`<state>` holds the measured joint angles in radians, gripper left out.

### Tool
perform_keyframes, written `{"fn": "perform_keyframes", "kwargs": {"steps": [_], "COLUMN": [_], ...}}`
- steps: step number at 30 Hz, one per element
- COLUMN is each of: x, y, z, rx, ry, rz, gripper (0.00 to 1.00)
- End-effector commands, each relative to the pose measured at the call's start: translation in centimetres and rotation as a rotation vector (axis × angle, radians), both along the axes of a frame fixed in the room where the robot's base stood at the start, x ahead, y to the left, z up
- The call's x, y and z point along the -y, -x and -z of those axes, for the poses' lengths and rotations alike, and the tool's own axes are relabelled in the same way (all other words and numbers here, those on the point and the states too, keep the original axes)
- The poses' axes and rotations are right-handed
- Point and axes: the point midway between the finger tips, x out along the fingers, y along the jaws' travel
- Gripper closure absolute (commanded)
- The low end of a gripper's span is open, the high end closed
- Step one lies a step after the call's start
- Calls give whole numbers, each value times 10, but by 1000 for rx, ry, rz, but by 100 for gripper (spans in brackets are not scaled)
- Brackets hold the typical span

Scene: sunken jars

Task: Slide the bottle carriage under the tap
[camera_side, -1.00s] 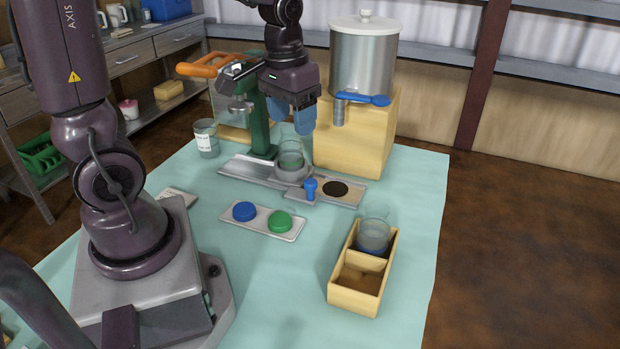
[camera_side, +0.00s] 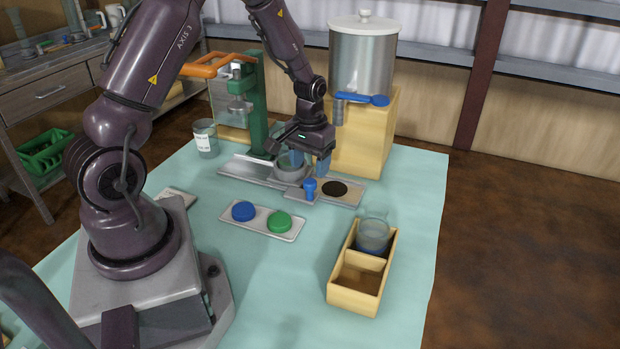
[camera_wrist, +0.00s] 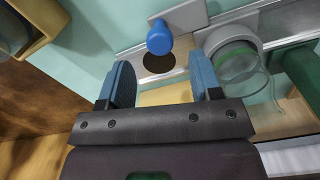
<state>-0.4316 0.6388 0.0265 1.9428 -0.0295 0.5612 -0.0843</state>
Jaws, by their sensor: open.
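The bottle carriage (camera_side: 293,180) is a grey ring holder on a metal rail (camera_side: 245,171), holding a clear glass jar (camera_wrist: 240,66). A blue knob (camera_side: 310,187) stands upright on a plate at the carriage's front. The steel tap (camera_side: 339,110) with its blue lever is on the drum to the right. A black disc (camera_side: 335,188) lies at the rail's right end; the carriage is left of it. My gripper (camera_side: 304,163) is open and empty, low above the rail, partly hiding the jar. In the wrist view, the knob (camera_wrist: 159,38) lies ahead of the fingers, apart from them.
The steel drum (camera_side: 364,60) stands on a wooden block (camera_side: 360,140) behind the rail. A green press (camera_side: 258,110) is at the left. A tray with blue and green lids (camera_side: 262,228) and a wooden box (camera_side: 355,298) with a jar are in front. Turquoise cloth between is clear.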

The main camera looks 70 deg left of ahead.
Motion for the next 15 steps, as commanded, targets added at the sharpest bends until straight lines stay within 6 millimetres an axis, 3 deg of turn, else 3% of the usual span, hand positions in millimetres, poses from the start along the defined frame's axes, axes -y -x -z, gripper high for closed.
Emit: {"fn": "perform_keyframes", "kwargs": {"steps": [6, 15], "x": [0, 0], "y": [0, 0], "z": [34, 45], "rx": [-2, 2], "ry": [1, -1], "rz": [1, 1], "gripper": [41, 41]}}
